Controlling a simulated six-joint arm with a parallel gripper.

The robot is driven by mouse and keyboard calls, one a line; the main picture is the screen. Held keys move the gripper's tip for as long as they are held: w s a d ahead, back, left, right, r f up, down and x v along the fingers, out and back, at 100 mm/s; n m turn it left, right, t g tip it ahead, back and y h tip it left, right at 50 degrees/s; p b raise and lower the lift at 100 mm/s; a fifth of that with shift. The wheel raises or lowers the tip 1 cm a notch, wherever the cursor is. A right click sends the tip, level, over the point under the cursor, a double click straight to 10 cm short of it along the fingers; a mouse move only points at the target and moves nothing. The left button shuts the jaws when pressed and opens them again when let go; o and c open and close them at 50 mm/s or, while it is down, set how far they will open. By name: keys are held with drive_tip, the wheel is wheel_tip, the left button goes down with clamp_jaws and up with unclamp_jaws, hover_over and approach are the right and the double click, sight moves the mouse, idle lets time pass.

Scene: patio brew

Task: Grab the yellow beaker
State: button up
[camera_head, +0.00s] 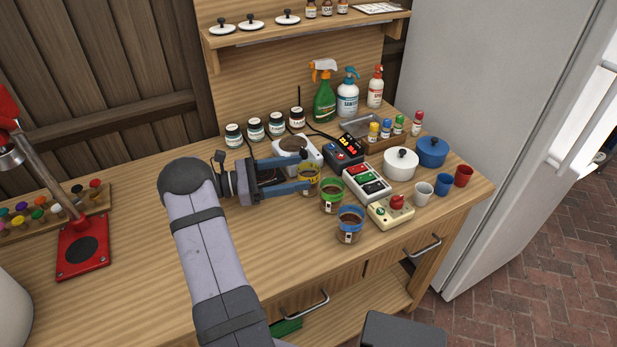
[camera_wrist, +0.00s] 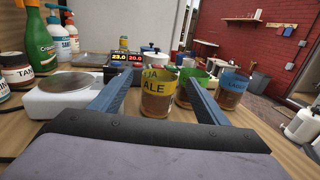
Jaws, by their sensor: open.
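The yellow beaker (camera_head: 308,180) is a clear cup with a yellow band and brown contents, standing upright on the wooden counter. In the wrist view my gripper (camera_wrist: 155,88) shows gaps between the fingers and the beaker. In the head view the near finger partly covers the beaker.
A green-banded beaker (camera_head: 331,195) and a blue-banded beaker (camera_head: 350,224) stand close by, nearer the counter's front. A white scale (camera_head: 297,153) sits behind the gripper. A dark box with a lit display (camera_head: 344,152) and a switch box (camera_head: 366,184) stand to the right. The counter's left middle is clear.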

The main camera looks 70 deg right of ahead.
drive_tip(key=shift+x, duration=1)
drive_tip(key=c, duration=1.3)
drive_tip(key=shift+r, duration=0.25)
wheel_tip(320, 180, up, 9)
drive_tip(key=b, duration=0.1)
drive_tip(key=shift+r, duration=0.2)
drive_tip(key=shift+w, duration=0.1)
